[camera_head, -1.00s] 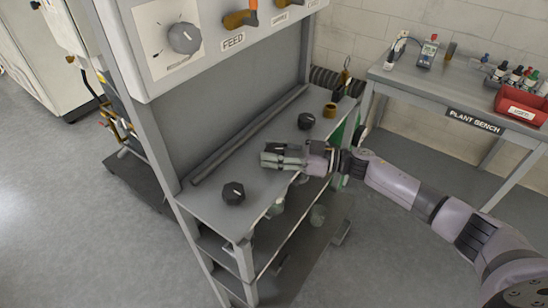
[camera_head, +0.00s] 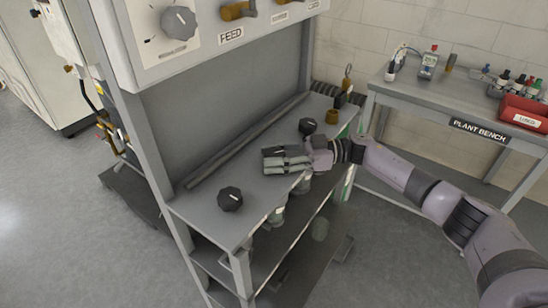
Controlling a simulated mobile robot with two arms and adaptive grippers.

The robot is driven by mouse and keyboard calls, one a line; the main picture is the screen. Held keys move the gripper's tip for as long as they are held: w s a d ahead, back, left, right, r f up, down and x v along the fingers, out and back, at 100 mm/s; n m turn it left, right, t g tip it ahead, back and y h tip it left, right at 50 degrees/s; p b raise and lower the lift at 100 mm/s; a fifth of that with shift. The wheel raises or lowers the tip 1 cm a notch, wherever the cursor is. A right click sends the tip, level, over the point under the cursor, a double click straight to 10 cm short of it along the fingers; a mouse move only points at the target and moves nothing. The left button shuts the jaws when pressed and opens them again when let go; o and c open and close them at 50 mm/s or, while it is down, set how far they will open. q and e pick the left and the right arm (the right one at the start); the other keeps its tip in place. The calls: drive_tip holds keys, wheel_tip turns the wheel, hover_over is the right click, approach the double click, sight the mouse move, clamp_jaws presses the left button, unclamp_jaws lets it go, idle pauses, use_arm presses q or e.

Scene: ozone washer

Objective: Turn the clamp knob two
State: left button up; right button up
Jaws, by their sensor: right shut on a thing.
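Black clamp knobs stand on the grey shelf (camera_head: 208,212) of the frame. One knob (camera_head: 230,198) is at the near left end, and another (camera_head: 307,126) is farther back at the right. Between them, my right gripper (camera_head: 274,160) reaches in from the right and is shut on a dark middle knob (camera_head: 273,152). That knob is mostly hidden by the fingers; only a dark part with a light mark shows. My left gripper is not in view.
A brass cylinder (camera_head: 332,116) stands near the far knob. At the right is the plant bench (camera_head: 420,88) with a red bin (camera_head: 524,114).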

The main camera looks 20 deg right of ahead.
drive_tip(key=shift+r, duration=0.1)
drive_tip(key=o, duration=1.2)
drive_tip(key=d, duration=0.4)
drive_tip(key=s+d, duration=0.1)
drive_tip(key=d, duration=0.3)
drive_tip(key=s+d, duration=0.1)
drive_tip(key=d, duration=0.3)
